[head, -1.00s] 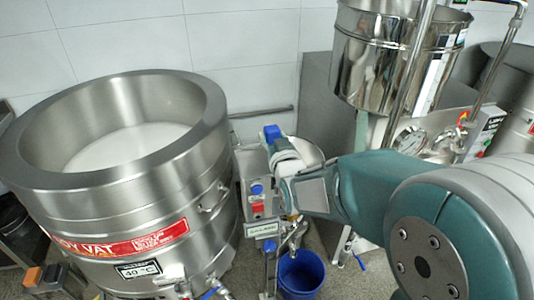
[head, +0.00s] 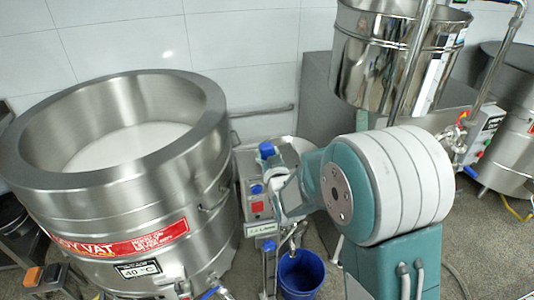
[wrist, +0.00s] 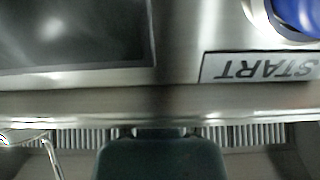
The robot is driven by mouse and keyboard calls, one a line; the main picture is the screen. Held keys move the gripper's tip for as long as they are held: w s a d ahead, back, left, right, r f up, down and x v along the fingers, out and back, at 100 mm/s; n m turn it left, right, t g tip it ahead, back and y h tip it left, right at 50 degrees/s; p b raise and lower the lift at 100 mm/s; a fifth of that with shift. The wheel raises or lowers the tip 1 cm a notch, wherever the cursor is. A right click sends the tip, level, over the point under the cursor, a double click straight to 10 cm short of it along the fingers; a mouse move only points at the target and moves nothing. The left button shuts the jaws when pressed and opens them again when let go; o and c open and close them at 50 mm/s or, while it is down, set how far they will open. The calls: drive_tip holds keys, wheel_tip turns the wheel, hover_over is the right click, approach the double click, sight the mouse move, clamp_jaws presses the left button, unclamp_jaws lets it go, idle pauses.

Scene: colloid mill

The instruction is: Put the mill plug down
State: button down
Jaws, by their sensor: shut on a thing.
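A small blue piece (head: 267,149), which looks like the mill plug, sits at the end of my arm, above the mill's steel control box (head: 250,172). My gripper (head: 277,162) is shut on it; the fingers are small and partly hidden by my own wrist. In the wrist view a dark rounded part of my gripper (wrist: 160,155) shows at the bottom edge, close to a steel panel. The plug itself cannot be made out there. Whether the plug touches the mill cannot be told.
A large steel vat (head: 120,205) stands at left. A blue bucket (head: 301,273) is on the floor below the mill's outlet. A steel hopper (head: 395,55) is behind. In the wrist view, a START label (wrist: 262,68) and blue button (wrist: 298,14) are close.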

drive_tip(key=shift+s+f, duration=0.1)
drive_tip(key=shift+f, duration=0.55)
